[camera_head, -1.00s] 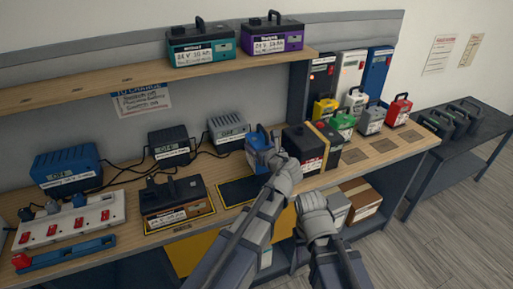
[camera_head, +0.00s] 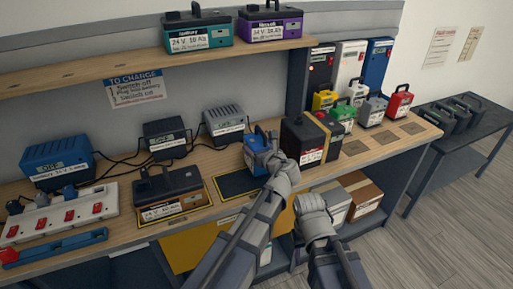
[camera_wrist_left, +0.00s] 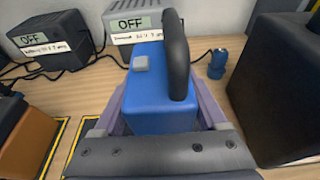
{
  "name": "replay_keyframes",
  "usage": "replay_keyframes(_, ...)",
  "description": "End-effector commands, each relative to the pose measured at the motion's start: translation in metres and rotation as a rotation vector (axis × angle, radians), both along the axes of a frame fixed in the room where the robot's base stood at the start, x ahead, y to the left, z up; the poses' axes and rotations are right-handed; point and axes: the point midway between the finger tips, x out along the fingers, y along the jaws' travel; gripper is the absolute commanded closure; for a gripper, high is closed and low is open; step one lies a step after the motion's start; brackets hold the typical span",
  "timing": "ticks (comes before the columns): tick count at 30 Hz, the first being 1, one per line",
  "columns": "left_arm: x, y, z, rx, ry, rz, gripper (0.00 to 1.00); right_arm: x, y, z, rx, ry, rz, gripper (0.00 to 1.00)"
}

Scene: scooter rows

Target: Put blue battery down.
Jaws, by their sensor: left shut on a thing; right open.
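The blue battery (camera_head: 256,155) has a dark carry handle and is upright. My right gripper (camera_head: 312,204) is open and empty, low in front of the bench edge.
Chargers (camera_head: 165,138) marked OFF stand along the back wall. A brown and black battery (camera_head: 170,192) sits left of the black pad. A power strip (camera_head: 60,215) lies at far left. Small coloured batteries (camera_head: 398,104) stand at right.

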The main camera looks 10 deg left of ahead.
Motion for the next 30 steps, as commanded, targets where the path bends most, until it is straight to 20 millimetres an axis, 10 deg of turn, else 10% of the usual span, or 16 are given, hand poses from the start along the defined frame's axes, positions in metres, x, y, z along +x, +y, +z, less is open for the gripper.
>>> replay_keyframes(7, 0.0003, 0.0001, -0.0023, 0.005, -0.002, -0.001, 1.00, 0.0000, 0.0000, -0.0030, 0.000, 0.000, 0.000, 0.50)
replay_keyframes(8, 0.0000, 0.0000, -0.0025, 0.000, 0.000, 0.000, 0.23, 0.0000, 0.0000, -0.0024, 0.000, 0.000, 0.000, 0.50)
replay_keyframes(14, 0.0000, 0.0000, -0.0020, 0.000, 0.000, 0.000, 0.00, 0.0000, 0.0000, -0.0019, 0.000, 0.000, 0.000, 0.50)
replay_keyframes(30, -0.0092, 0.0010, 0.0067, 0.000, 0.000, 0.001, 0.00, 0.0000, 0.0000, 0.0067, 0.000, 0.000, 0.000, 0.50)
